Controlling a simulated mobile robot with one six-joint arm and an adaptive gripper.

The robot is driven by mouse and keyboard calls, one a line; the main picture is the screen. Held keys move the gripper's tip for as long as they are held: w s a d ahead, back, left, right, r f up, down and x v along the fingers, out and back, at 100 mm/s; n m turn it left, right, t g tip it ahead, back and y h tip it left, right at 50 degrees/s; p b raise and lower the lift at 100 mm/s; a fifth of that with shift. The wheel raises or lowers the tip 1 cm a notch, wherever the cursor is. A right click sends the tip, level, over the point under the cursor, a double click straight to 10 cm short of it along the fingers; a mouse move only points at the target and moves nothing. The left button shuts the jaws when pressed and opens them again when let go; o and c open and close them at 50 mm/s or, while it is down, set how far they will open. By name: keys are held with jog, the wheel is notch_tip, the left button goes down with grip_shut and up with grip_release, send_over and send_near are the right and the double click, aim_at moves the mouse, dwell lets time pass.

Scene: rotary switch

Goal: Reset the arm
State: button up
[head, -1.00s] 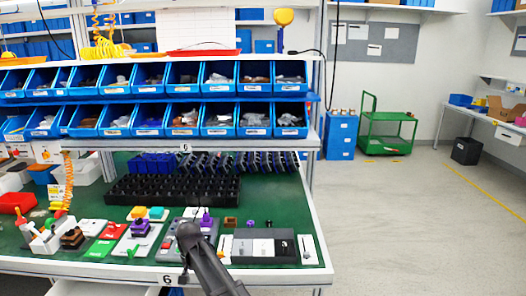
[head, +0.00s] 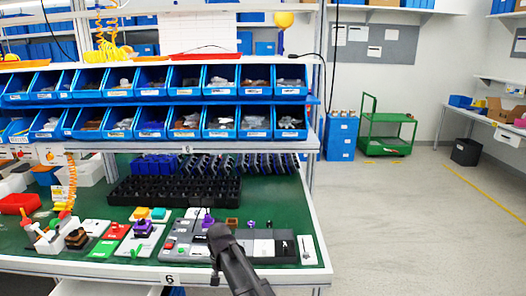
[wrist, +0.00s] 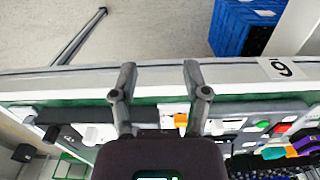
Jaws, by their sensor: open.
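My gripper (wrist: 159,70) is open in the wrist view, its two dark grey fingers apart with nothing between them. The fingers point toward the pale front edge of the workbench. In the head view my dark arm (head: 238,264) reaches over that front edge and hides part of the switch panels. A grey panel (head: 182,237) with small controls and a purple knob (head: 208,219) stands left of and behind the arm. A grey and white switch panel (head: 283,247) lies to the right of it. I cannot tell which control is the rotary switch.
A black grid tray (head: 175,190) and rows of blue bins (head: 187,119) stand behind. A blue crate (wrist: 243,28) is below the bench edge. Open floor lies to the right.

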jog(key=s+d+r+p, duration=0.2)
jog(key=s+d, duration=0.2)
jog(key=d, duration=0.6)
jog(key=s+d+r+p, duration=0.1)
jog(key=s+d, duration=0.3)
jog(key=d, duration=0.6)
jog(key=s+d+r+p, duration=0.2)
jog(key=s+d+r, duration=0.1)
jog(key=d, duration=0.7)
jog(key=shift+s+p, duration=0.35)
jog(key=shift+s, duration=0.15)
jog(key=shift+a, duration=0.1)
